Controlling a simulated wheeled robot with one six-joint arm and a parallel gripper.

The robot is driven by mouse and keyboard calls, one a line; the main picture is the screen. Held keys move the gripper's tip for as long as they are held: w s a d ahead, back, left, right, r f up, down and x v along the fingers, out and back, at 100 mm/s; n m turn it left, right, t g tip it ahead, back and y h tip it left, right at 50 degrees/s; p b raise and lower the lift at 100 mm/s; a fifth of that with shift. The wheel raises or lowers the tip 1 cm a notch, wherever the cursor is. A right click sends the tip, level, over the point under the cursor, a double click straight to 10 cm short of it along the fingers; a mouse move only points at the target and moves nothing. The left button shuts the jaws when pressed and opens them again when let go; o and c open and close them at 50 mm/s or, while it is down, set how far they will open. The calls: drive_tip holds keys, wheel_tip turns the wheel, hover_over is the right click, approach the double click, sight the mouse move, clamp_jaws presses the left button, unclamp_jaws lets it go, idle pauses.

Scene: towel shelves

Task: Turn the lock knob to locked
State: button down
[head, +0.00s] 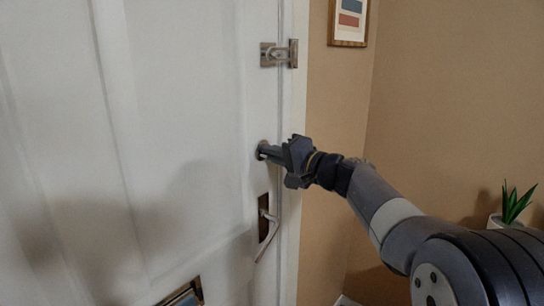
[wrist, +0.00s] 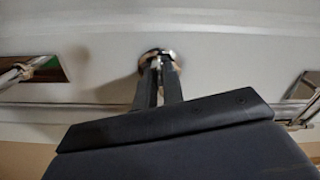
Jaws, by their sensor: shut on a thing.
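The lock knob (wrist: 156,54) is a small round metal piece on the white door (head: 185,110). It sits near the door's right edge in the head view, between the latch above and the handle below. My gripper (head: 261,153) reaches it from the right, and its fingertips are at the knob. In the wrist view, my gripper's two fingers (wrist: 157,70) are close together and shut on the knob. The fingers hide most of the knob, so I cannot tell which way it is turned.
A metal latch (head: 279,54) is above the knob, and a lever handle (head: 266,228) on a dark plate is below it. A mail slot (head: 182,294) is low on the door. A framed picture (head: 349,22) hangs on the tan wall. A potted plant (head: 512,207) stands at right.

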drive_tip(key=shift+d+m, duration=0.1)
drive_tip(key=shift+m, duration=1.5)
drive_tip(key=shift+d, duration=0.1)
drive_tip(key=c, duration=1.5)
unclamp_jaws()
drive_tip(key=shift+s+d+m, duration=0.1)
drive_tip(key=shift+d+m, duration=0.2)
drive_tip(key=shift+d, duration=0.1)
drive_tip(key=b+v, duration=0.1)
drive_tip(key=v, duration=1)
drive_tip(key=shift+b, duration=0.4)
